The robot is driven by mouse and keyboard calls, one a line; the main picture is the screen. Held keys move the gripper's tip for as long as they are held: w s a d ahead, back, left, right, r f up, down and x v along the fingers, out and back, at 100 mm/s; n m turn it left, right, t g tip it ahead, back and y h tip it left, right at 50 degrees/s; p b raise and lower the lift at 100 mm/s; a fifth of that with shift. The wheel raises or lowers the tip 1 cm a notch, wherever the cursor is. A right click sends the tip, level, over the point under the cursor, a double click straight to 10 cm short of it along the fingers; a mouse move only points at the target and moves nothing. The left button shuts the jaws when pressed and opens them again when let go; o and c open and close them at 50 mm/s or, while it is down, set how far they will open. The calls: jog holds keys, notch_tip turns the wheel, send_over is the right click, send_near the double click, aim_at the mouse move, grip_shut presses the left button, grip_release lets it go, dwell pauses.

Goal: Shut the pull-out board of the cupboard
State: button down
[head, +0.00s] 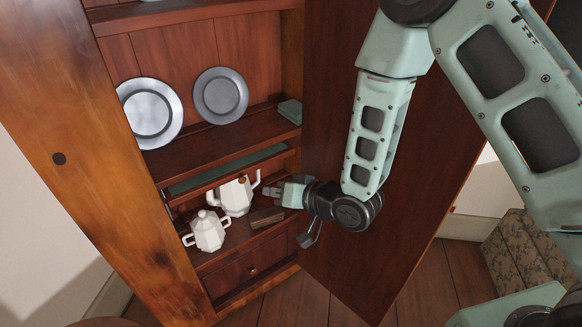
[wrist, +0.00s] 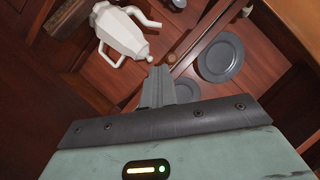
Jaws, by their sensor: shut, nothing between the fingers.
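The pull-out board (head: 228,170) is a wooden slide with a green top, under the plate shelf of the open cupboard (head: 110,150). A strip of its green top shows, so it stands out somewhat; how far is hard to tell. My gripper (head: 272,190) is in front of the cupboard, lower than the board's right part, beside the white teapot. In the wrist view the shut, empty fingers (wrist: 158,78) point toward a small round knob (wrist: 171,58) on a wooden edge, apparently the board's front. I cannot tell whether they touch it.
A white teapot (head: 236,195) and a white sugar pot (head: 207,231) stand below the board, close to my gripper. Two grey plates (head: 220,95) lean on the shelf above. The open door (head: 345,235) is at the right, behind my arm. A drawer (head: 240,275) is below.

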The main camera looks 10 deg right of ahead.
jog(key=d+m+t+h+b, duration=0.2)
jog(key=d+m+t+b, duration=0.35)
jog(key=d+m, duration=0.75)
jog(key=t+b, duration=0.2)
jog(key=b, duration=0.6)
send_near(287, 153)
jog(key=shift+m+g, duration=0.25)
jog(key=shift+m, duration=0.15)
jog(key=x, duration=0.5)
jog(key=shift+a+r, duration=0.2)
jog(key=shift+r, duration=0.15)
jog(key=shift+x, duration=0.85)
jog(key=shift+x, duration=1.25)
